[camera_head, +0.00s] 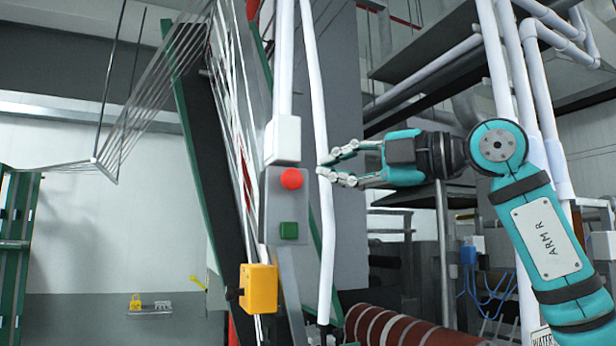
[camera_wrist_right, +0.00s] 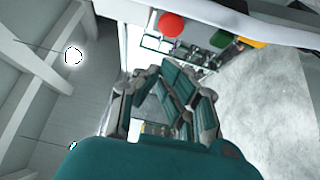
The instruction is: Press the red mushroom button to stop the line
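In the head view the tips are a short way right of the button, with a visible gap. In the right wrist view the red button (camera_wrist_right: 171,24) shows beyond the fingers (camera_wrist_right: 160,72), near the top, with the green button (camera_wrist_right: 221,39) to its right. My left gripper is not in view.
A white vertical pipe (camera_head: 325,235) runs just right of the control box, overlapping my fingertips in the head view. A yellow box (camera_head: 259,288) is mounted below the panel. A striped red roll (camera_head: 400,328) lies lower right. Shelving (camera_head: 440,240) and pipes stand behind my right arm.

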